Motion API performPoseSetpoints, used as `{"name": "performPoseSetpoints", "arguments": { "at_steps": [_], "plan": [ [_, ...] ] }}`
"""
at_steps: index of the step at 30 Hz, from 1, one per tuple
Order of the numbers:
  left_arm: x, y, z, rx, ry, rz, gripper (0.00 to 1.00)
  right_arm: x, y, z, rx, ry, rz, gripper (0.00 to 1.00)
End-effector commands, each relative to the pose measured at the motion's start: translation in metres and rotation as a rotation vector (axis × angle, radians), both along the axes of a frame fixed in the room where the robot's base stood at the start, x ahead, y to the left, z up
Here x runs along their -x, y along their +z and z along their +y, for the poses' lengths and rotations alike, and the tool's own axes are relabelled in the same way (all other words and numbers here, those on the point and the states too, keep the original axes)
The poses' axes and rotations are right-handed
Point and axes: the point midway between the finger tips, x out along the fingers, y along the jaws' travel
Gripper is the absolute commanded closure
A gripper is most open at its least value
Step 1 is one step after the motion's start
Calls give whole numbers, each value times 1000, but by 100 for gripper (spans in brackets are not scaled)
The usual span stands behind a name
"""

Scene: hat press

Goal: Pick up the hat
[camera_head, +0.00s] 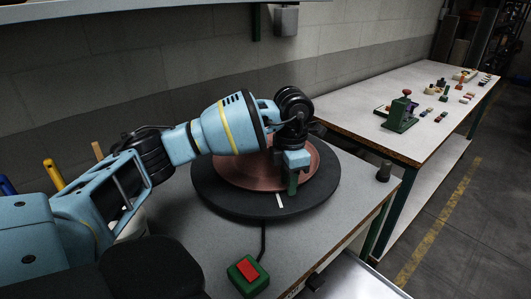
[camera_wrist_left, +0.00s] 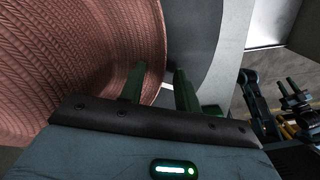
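The hat (camera_head: 322,172) is reddish-brown with a woven texture and lies on a round black disc (camera_head: 225,200) on the near table. My left gripper (camera_head: 293,182) points down at the near right part of the hat's brim and hides some of it. In the left wrist view, the hat (camera_wrist_left: 70,60) fills the upper left. There, the two green fingers of my left gripper (camera_wrist_left: 160,85) stand apart, with the brim's edge showing between them. I cannot tell whether either finger touches the brim.
A green box with a red button (camera_head: 247,270) sits on the near table's front edge, with a cable to the disc. A second table (camera_head: 350,112) behind holds a green press (camera_head: 401,113) and several small parts.

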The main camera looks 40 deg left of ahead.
Motion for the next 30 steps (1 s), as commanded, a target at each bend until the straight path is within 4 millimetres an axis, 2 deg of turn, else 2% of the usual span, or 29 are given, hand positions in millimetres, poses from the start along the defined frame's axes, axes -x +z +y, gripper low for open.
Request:
{"name": "performPoseSetpoints", "arguments": {
  "at_steps": [7, 15, 25, 30],
  "plan": [
    [0, -1, 0, 0, 1, -1, 67, 0, 0, 0, 0, 0, 0, 64],
    [0, -1, 0, 0, 1, -1, 100, 0, 0, 0, 0, 0, 0, 64],
    [0, 0, 0, 0, 1, -2, 100, 0, 0, 0, -1, -1, 0, 64],
    [-1, 15, 0, 1, 1, -5, 100, 0, 0, 0, 0, -1, 1, 64]
  ]
}}
